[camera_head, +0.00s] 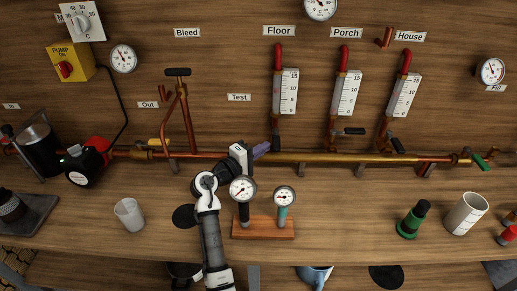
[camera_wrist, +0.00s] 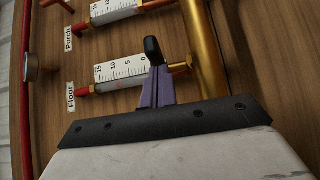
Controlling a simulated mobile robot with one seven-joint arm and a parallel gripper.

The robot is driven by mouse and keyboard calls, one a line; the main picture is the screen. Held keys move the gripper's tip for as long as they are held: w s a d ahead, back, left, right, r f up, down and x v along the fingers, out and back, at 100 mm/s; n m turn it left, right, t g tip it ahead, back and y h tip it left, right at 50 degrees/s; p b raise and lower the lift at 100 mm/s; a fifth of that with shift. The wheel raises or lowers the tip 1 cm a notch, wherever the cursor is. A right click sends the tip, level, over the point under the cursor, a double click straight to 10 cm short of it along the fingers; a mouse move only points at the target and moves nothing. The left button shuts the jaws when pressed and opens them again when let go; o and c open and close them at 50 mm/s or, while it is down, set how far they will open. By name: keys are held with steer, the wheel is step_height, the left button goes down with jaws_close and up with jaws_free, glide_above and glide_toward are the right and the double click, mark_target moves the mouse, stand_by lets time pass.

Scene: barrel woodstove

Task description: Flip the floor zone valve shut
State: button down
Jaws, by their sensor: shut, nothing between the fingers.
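The floor zone valve has a black handle (camera_head: 276,142) below the flow meter labelled Floor (camera_head: 279,31), just above the brass manifold pipe. In the head view the handle looks roughly in line with its vertical pipe. My gripper (camera_head: 263,149) has purple fingers, which are shut and empty, just left of the handle. In the wrist view, a black handle (camera_wrist: 153,50) shows just beyond the tips of my gripper (camera_wrist: 158,72). I cannot tell whether they touch. The valve body is mostly hidden behind the fingers there.
The Porch valve handle (camera_head: 353,131) and House valve handle (camera_head: 397,145) are to the right. The brass manifold (camera_head: 330,158) runs along the wall. A wooden block with two gauges (camera_head: 263,228) stands below my gripper. A cup (camera_head: 130,214) stands at left on the bench.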

steer(key=d, duration=0.2)
steer(key=shift+s+d, duration=0.35)
steer(key=shift+s, duration=0.05)
